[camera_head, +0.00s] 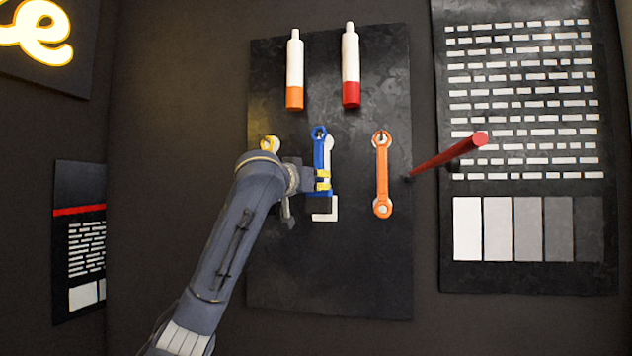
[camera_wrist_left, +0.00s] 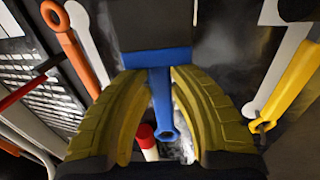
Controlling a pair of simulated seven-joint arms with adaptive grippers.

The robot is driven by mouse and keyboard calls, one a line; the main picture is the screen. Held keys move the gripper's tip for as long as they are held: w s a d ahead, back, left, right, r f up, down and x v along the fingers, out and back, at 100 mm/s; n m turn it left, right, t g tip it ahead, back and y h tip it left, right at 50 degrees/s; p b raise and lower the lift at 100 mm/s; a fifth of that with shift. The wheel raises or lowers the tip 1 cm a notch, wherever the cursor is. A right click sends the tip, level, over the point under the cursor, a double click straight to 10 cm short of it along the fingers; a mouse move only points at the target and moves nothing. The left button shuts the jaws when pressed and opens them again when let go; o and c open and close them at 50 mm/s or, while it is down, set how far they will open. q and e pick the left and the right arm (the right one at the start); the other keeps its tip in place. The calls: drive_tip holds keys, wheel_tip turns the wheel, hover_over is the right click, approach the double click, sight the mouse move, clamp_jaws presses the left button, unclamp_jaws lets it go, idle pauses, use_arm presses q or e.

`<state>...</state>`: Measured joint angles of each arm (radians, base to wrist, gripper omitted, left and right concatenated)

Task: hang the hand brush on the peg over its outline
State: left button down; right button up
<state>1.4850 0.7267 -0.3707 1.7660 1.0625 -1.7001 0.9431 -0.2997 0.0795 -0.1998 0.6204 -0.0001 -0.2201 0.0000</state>
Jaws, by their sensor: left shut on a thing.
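The hand brush (camera_head: 319,152) has a blue handle with a ring at its top and a dark bristle block at its lower end. My left gripper (camera_head: 322,180) is shut on the handle with its yellow fingers, and the brush hangs upright in front of the board. Its white outline (camera_head: 331,206) shows just to the right of and below the brush. The ring is at the height of the peg; I cannot tell whether the peg is through it. In the left wrist view the yellow fingers grip the blue handle (camera_wrist_left: 161,98), with bristles at the top. My right gripper is not in view.
An orange tool (camera_head: 381,175) hangs to the right on the dark board (camera_head: 350,270); a yellow one (camera_head: 270,143) hangs left, partly behind my arm. A red rod (camera_head: 450,156) sticks out at the right edge.

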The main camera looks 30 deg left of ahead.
use_arm(q)
drive_tip(key=shift+w+a, duration=0.2)
drive_tip(key=shift+w, duration=0.45)
drive_tip(key=shift+w+a, duration=0.2)
drive_tip(key=shift+w, duration=0.4)
drive_tip(key=shift+w+a+f, duration=0.2)
drive_tip(key=shift+w+f, duration=0.2)
drive_tip(key=shift+w, duration=0.1)
drive_tip(key=c, duration=1.2)
unclamp_jaws()
